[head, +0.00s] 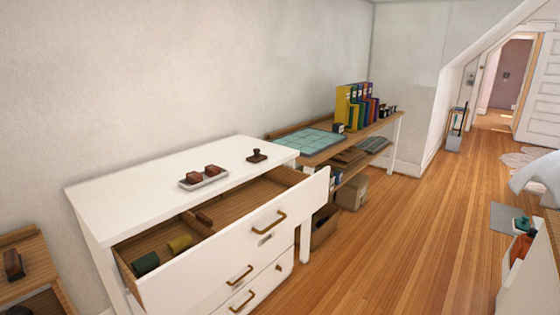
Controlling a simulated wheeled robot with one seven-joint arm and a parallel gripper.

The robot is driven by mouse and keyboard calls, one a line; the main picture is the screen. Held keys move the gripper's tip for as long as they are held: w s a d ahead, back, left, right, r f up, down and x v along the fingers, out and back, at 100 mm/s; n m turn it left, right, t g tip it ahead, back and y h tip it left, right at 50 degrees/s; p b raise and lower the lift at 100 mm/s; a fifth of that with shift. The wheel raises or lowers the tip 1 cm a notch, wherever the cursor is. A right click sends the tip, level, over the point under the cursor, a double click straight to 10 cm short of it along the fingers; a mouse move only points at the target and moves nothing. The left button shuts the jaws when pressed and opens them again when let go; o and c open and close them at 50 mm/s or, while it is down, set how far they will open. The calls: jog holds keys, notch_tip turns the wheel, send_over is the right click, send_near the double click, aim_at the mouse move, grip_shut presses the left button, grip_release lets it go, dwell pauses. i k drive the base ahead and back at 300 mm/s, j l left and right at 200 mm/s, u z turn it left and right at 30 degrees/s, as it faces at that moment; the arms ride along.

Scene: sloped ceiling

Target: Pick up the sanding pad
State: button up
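I cannot tell for sure which thing is the sanding pad. An open drawer (235,238) at the top of a white dresser (130,192) holds a dark green piece (146,263), an olive-yellow piece (180,244) and a small brown block (204,218). On the dresser top, a light tray (205,181) holds two reddish-brown blocks (190,178). A dark stamp-like thing with a knob (257,156) stands near the back right of the dresser top. My gripper is not in view.
A wooden workbench (378,127) with a teal mat (309,141) and several coloured binders (354,107) stands beyond the dresser. A cardboard box (352,191) sits beneath it. The wooden floor (400,230) is clear in the middle. A white unit (524,275) stands at lower right.

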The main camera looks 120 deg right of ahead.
aim_at(257, 158)
jog(key=z, duration=4.3)
jog(key=l+u, duration=0.1)
jog(key=u, duration=0.8)
jog(key=l+u, duration=0.2)
jog(key=u, duration=0.3)
jog(key=l+u, duration=0.1)
jog(key=u, duration=0.35)
jog(key=l+u, duration=0.4)
jog(key=k+l+u, duration=0.15)
jog(key=u, duration=0.3)
jog(key=k+l+u, duration=0.15)
jog(key=l+u, duration=0.25)
jog(key=k+l+u, duration=0.1)
jog(key=u, duration=0.3)
jog(key=k+l+u, duration=0.15)
jog(key=u, duration=0.25)
jog(key=k+l+u, duration=0.2)
jog(key=u, duration=0.15)
jog(key=k+l+u, duration=0.1)
jog(key=k+u, duration=0.5)
jog(key=u, duration=0.15)
jog(key=k+l, duration=0.1)
jog(key=k, duration=0.55)
jog(key=k+z, duration=0.15)
jog(key=k, duration=0.55)
